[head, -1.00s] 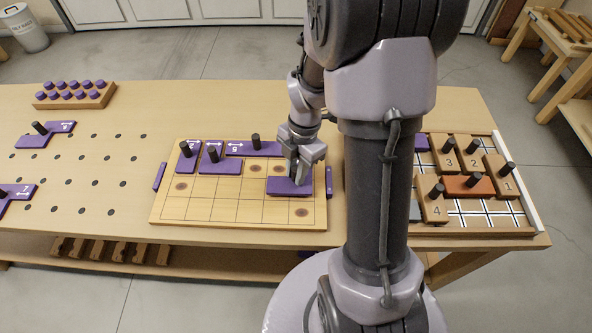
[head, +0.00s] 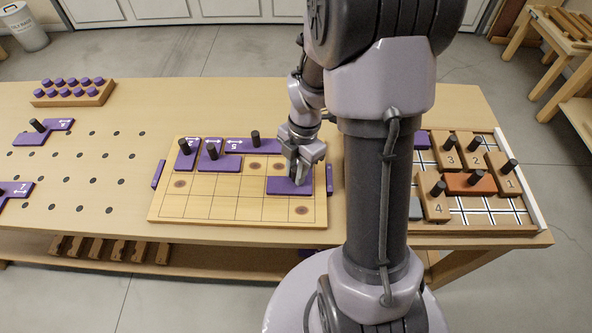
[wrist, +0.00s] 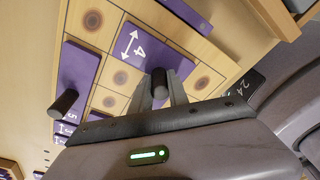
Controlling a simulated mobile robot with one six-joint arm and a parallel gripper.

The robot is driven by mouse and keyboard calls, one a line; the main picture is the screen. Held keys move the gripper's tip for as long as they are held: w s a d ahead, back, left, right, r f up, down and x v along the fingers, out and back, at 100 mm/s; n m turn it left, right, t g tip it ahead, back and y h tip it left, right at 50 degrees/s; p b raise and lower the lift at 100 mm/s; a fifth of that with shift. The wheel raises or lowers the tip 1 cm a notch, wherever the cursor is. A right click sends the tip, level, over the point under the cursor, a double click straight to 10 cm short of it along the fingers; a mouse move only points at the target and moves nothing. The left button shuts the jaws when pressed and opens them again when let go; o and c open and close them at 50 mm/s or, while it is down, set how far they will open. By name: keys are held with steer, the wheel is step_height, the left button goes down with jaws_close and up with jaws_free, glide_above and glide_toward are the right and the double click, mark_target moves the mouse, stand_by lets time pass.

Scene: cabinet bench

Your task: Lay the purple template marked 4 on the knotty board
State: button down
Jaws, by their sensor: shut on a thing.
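The purple template marked 4 (wrist: 130,44) has a double arrow and a dark peg (wrist: 159,82) in the wrist view. My gripper (wrist: 162,92) is shut on that peg. In the head view the template (head: 288,187) is flat over the right part of the knotty board (head: 200,208), under my gripper (head: 297,172). I cannot tell whether it rests on the board or hovers just above. The board has a grid of squares and several dark knots, one showing in front of the template (head: 302,210) and others behind and left.
Purple strips flank the board (head: 158,174) (head: 329,179). A tray of wooden and orange pieces (head: 480,231) is at right. A pegboard area with templates is at left.

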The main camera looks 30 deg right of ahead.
stand_by(0.4)
steer(key=c, duration=1.2)
jaws_free()
steer(key=shift+o, duration=0.3)
steer(key=o, duration=0.3)
steer(key=shift+o, duration=0.2)
step_height(320, 180, up, 8)
steer(key=p, duration=0.7)
